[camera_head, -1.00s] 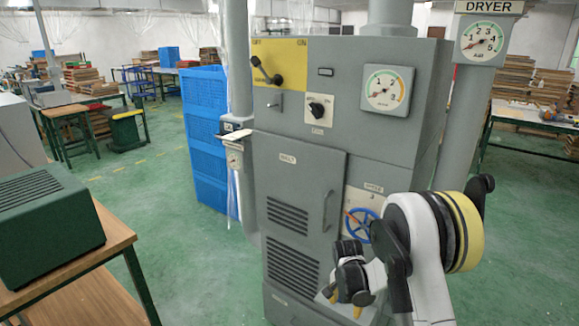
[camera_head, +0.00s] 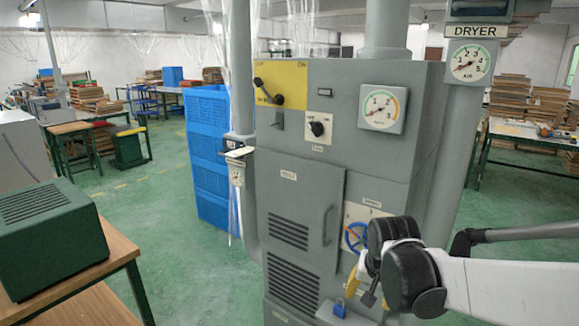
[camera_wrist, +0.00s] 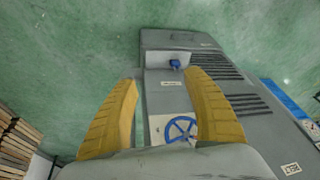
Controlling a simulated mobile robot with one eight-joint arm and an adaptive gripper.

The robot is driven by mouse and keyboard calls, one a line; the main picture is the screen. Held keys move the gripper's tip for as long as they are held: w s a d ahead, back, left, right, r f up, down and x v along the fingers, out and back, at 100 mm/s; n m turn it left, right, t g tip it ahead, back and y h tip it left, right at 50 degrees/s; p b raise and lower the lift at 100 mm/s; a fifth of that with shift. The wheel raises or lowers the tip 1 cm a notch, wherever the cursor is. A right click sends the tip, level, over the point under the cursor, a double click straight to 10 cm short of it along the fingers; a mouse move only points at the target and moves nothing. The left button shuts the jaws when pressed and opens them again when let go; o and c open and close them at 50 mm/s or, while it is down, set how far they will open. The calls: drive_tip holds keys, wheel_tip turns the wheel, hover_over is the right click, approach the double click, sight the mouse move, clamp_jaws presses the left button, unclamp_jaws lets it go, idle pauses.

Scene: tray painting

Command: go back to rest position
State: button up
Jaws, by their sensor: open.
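My gripper (camera_head: 369,291) is at the lower right of the head view, in front of the grey dryer cabinet (camera_head: 300,130). In the wrist view my gripper's two yellow fingers (camera_wrist: 160,95) stand apart with nothing held between them. A blue handwheel (camera_head: 354,237) on the cabinet is partly hidden by my arm. The handwheel also shows between the fingers in the wrist view (camera_wrist: 180,128). A blue padlock (camera_head: 339,308) is on the low ledge of the cabinet, apart from the fingers.
A wooden bench (camera_head: 105,257) with a green box (camera_head: 50,240) stands at the left. Blue crates (camera_head: 207,150) are stacked left of the cabinet. A vertical pipe with a gauge (camera_head: 470,62) stands at the right. Green floor is free between bench and cabinet.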

drive_tip(key=s+r+n+t, duration=0.1)
drive_tip(key=s+r, duration=0.2)
drive_tip(key=s, duration=0.5)
drive_tip(key=s+r+n+t, duration=0.1)
drive_tip(key=s+r+n, duration=0.1)
drive_tip(key=s, duration=0.7)
drive_tip(key=shift+s+d+r+n+t, duration=0.15)
drive_tip(key=shift+r+n+t, duration=0.15)
drive_tip(key=shift+r, duration=0.25)
drive_tip(key=shift+o, duration=0.9)
drive_tip(key=shift+s+f, duration=0.1)
drive_tip(key=shift+s, duration=0.4)
